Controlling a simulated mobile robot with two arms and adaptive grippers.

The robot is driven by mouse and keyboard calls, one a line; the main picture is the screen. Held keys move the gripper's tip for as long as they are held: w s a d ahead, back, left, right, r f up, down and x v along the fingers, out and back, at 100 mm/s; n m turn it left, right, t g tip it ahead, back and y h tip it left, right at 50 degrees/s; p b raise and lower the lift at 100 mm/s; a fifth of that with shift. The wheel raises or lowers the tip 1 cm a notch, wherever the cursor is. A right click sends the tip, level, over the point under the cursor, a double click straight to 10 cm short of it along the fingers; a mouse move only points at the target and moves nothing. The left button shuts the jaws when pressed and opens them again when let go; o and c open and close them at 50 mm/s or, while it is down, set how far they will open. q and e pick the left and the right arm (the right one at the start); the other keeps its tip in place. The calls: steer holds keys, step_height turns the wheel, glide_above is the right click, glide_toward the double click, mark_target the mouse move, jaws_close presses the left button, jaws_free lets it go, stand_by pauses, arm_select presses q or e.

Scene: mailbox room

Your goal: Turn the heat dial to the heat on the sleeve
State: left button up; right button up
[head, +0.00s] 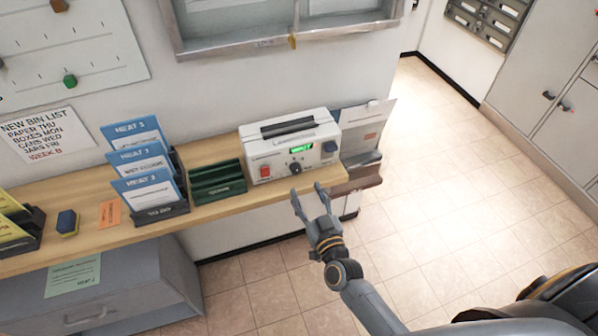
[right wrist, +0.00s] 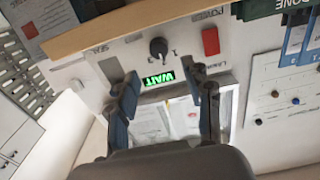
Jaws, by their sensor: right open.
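In the right wrist view the dial (right wrist: 158,46) is beyond the fingertips, and the display (right wrist: 158,79) reads WAIT. Blue sleeves (head: 139,161) stand in a dark TO DO rack; HEAT 3 and HEAT 2 are readable on them. My right gripper (head: 309,191) is open and empty, in front of and below the dial, apart from it. My left gripper is out of view.
A green slotted rack (head: 217,182) stands left of the machine. A blue-and-yellow block (head: 67,222) and an orange card (head: 110,214) lie farther left on the shelf (head: 150,236). A grey holder with papers (head: 361,139) is to the right. The floor to the right is clear.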

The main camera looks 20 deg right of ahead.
mark_target(297, 171)
steer(key=w, duration=0.7)
steer(key=shift+a, duration=0.1)
jaws_close()
